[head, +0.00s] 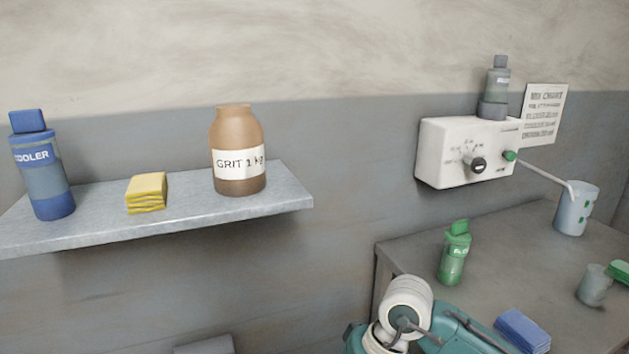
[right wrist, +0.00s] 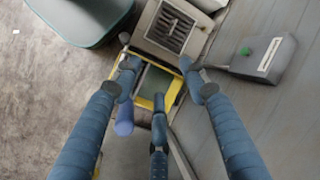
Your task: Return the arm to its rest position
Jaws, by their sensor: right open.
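My right arm (head: 405,300), white and teal, shows at the bottom of the head view in front of the table's left edge. Its gripper cannot be made out there. In the right wrist view my right gripper (right wrist: 158,85) is open, with its blue-grey fingers spread and nothing visibly held. Beyond the fingers is a yellow-edged thing with a grey-green panel (right wrist: 155,84). A short, rounded blue piece (right wrist: 124,122) shows near the left finger; I cannot tell what it is. My left gripper is in neither view.
A wall shelf (head: 285,190) holds a blue bottle (head: 45,175), yellow cloths (head: 146,194) and a brown grit jar (head: 236,130).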

